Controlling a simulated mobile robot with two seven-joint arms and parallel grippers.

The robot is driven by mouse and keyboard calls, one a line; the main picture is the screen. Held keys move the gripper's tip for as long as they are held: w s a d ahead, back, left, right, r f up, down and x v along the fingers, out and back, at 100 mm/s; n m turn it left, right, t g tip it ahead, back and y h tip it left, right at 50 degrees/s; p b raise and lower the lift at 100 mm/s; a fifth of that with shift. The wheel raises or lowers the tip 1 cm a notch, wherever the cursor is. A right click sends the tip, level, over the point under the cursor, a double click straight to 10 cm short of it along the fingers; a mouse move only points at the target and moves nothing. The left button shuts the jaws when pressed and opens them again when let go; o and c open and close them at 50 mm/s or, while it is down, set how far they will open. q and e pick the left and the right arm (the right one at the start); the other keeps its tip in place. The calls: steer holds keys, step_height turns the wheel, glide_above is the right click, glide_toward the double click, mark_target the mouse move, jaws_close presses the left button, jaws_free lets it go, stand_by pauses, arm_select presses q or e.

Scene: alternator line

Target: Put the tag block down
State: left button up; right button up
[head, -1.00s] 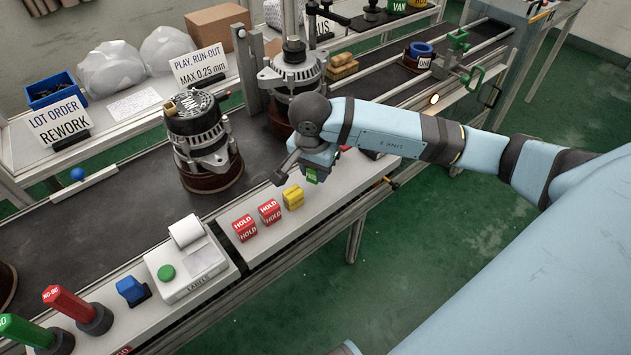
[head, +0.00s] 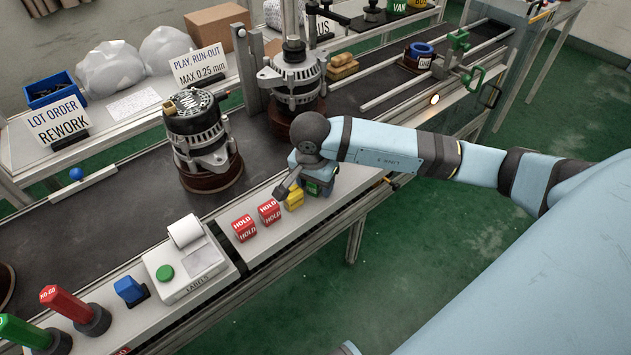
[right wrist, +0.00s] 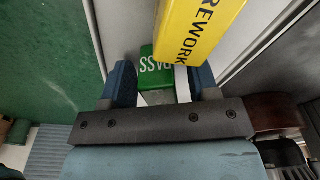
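The green tag block, marked PASS, stands between the fingers of my right gripper (right wrist: 163,80) in the right wrist view (right wrist: 157,66). A pale strip shows between the block and the right-hand finger, so the fingers look open around it. In the head view the block (head: 318,187) is low at the pale front ledge, beyond the yellow block, and my right gripper (head: 308,180) partly hides it. It appears to rest on the ledge; its underside is hidden. The yellow REWORK block (right wrist: 200,28) is close beside it, and also shows in the head view (head: 294,199). My left gripper is out of view.
Two red HOLD blocks (head: 245,227) (head: 269,212) stand on the ledge (head: 285,232) left of the yellow block. An alternator (head: 199,140) and another alternator (head: 293,80) stand on the dark belt behind. A label printer (head: 187,267) is further left.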

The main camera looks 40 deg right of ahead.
step_height(320, 180, up, 12)
steer(key=a+p, duration=0.1)
steer(key=shift+s+a+r, duration=0.15)
steer(key=shift+s, duration=0.2)
stand_by(0.6)
